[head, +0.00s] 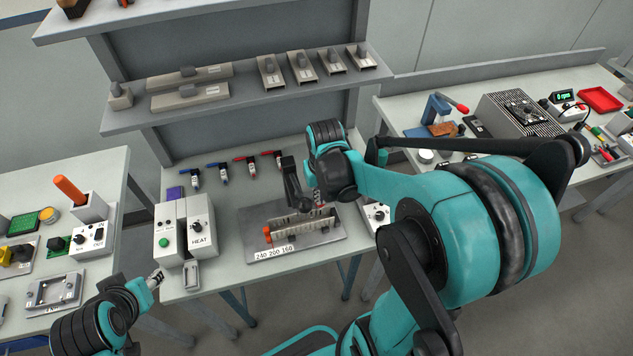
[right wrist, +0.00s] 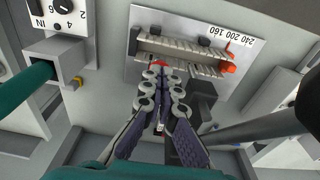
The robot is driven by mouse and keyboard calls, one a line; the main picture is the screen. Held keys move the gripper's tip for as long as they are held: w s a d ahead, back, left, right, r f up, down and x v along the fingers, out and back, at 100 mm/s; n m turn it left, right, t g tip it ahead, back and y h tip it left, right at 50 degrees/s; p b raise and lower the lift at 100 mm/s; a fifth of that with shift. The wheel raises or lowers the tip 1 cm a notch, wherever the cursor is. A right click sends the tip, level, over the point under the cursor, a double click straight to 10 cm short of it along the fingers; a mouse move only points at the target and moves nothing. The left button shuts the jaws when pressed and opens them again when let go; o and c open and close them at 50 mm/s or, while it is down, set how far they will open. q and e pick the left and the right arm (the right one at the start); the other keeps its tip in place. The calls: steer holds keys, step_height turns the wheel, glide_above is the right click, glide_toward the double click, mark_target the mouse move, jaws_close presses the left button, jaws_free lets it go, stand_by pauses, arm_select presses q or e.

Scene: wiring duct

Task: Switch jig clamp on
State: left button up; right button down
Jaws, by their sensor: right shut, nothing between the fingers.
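The jig plate (head: 335,238), marked 240 200 160, lies on the middle bench with a slotted grey duct (head: 300,224) in it and an orange piece (head: 267,233) at one end. The duct also shows in the right wrist view (right wrist: 185,55). A dark post (head: 291,184) stands behind the jig; it also shows in the right wrist view (right wrist: 203,100). My right gripper (right wrist: 160,82) is shut and empty, pointing at the jig edge beside a small red tip (right wrist: 160,63). I cannot tell whether they touch. My left gripper (head: 155,278) is low at the left, its opening unclear.
A HEAT box (head: 200,228) with knobs stands left of the jig. A box with a knob (head: 375,213) stands right of it. Shelves (head: 235,105) rise at the back. Side benches carry more devices.

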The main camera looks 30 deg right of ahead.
steer(key=shift+s+a+f, duration=0.25)
steer(key=shift+s+f, duration=0.5)
steer(key=shift+s, duration=0.2)
steer(key=shift+r, duration=0.1)
